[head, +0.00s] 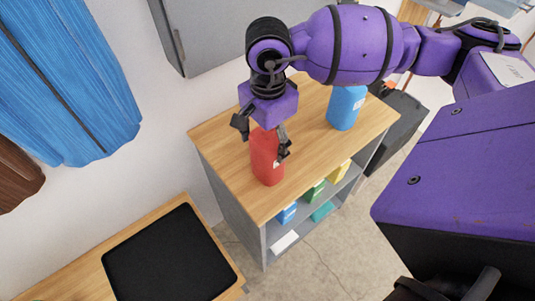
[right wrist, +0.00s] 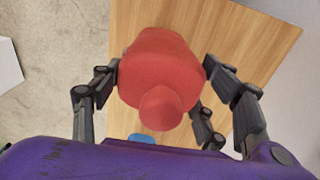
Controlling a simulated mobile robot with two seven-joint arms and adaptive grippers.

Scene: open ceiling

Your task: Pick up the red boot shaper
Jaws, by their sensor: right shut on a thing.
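The red boot shaper (head: 267,160) stands upright on the wooden top of a grey shelf unit in the head view. My right gripper (head: 264,140) reaches down over it from above, with its fingers on either side. In the right wrist view the red boot shaper (right wrist: 160,70) fills the space between the fingers (right wrist: 160,78), which touch its sides. The right gripper is shut on it. Its base is at or very near the wooden top; I cannot tell if there is a gap. My left gripper is not in view.
A blue bottle-like object (head: 345,107) stands behind on the same wooden top (head: 222,146). Small coloured boxes sit on the shelves below. A table with a black mat (head: 170,262) is at lower left. Blue cloth (head: 65,80) hangs at left. A grey panel is above.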

